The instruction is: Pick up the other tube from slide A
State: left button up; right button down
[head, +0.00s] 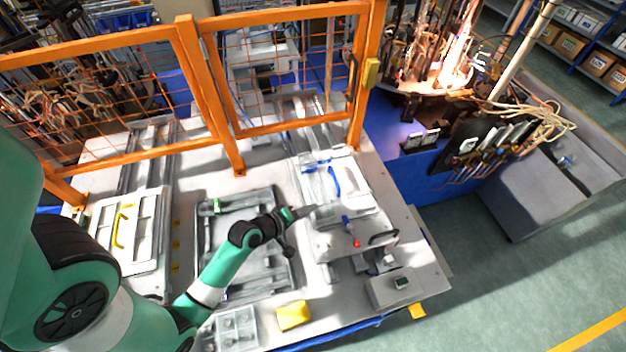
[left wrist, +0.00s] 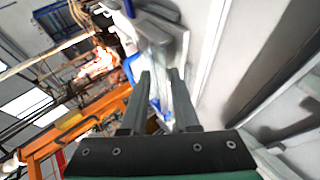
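A white fixture (head: 352,197) with blue parts (head: 333,178) sits on the right side of the table. Pale, glassy shapes lie around the blue parts, but I cannot make out a separate tube or a label for slide A. My left gripper (head: 307,211) is at the fixture's left edge, pointing right. In the left wrist view its two fingers (left wrist: 159,76) are apart, with nothing clearly held between them. The pale fixture (left wrist: 172,45) and blue parts (left wrist: 129,66) show beyond the fingertips. My right gripper does not show.
An orange mesh fence (head: 236,155) stands along the table's back. A grey tray (head: 207,240) lies under my left arm. A white plate with a yellow handle (head: 119,228) is at left. A yellow block (head: 293,315) and a small box (head: 400,283) are near the front edge.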

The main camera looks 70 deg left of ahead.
pick_arm(q)
jog(key=shift+w+a+f, duration=0.2)
jog(key=shift+w+f, duration=0.2)
jog(key=shift+f, duration=0.05)
grip_shut()
